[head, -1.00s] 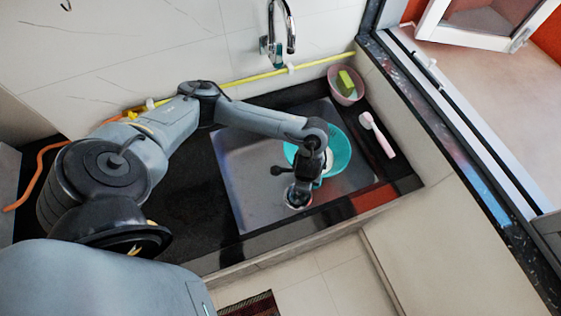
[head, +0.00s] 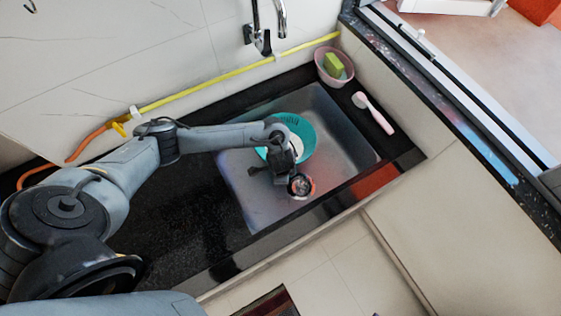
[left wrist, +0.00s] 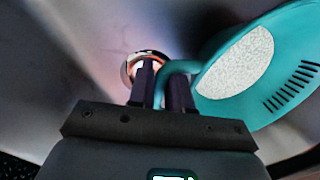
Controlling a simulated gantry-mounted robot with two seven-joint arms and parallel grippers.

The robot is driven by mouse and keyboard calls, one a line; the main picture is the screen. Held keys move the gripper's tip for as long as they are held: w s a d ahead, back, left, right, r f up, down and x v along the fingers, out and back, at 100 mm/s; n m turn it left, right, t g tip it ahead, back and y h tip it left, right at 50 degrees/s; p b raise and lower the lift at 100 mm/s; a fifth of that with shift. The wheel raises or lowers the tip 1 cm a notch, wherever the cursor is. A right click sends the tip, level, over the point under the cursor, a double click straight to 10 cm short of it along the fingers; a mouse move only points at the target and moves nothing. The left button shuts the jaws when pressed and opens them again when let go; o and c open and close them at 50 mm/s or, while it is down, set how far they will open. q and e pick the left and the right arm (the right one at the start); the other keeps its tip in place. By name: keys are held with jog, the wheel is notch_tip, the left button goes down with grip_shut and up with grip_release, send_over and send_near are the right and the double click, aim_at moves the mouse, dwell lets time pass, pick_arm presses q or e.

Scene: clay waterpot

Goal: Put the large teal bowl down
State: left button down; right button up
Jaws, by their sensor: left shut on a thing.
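The large teal bowl (head: 304,128) is over the steel sink, towards its back edge in the head view. It has a pale, speckled inside or base and a row of slots near its rim in the left wrist view (left wrist: 290,88). My left gripper (head: 284,170) is at the bowl's near side. Its two dark fingers (left wrist: 162,88) are shut on the bowl's thin teal handle. The bowl looks tilted in the left wrist view. I cannot tell whether it touches the sink floor. My right gripper is not in view.
The round drain (head: 300,185) lies just in front of the gripper in the sink (head: 345,150). A pink bowl with a green sponge (head: 333,66) and a pink-and-white brush (head: 373,112) stand on the right counter. The faucet (head: 281,18) is behind. The right part of the sink is clear.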

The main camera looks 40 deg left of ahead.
pick_arm(q)
notch_tip(320, 180, down, 4)
jog(key=shift+s+r+b, duration=0.1)
jog(key=shift+r+b, duration=0.15)
jog(key=shift+b, duration=0.35)
jog(key=c, duration=1.1)
grip_release()
jog(key=shift+o, duration=0.2)
jog(key=shift+r, duration=0.1)
notch_tip(320, 180, up, 12)
jog(key=s+d+p, duration=0.1)
jog(key=p, duration=0.6)
jog(key=shift+d, duration=0.1)
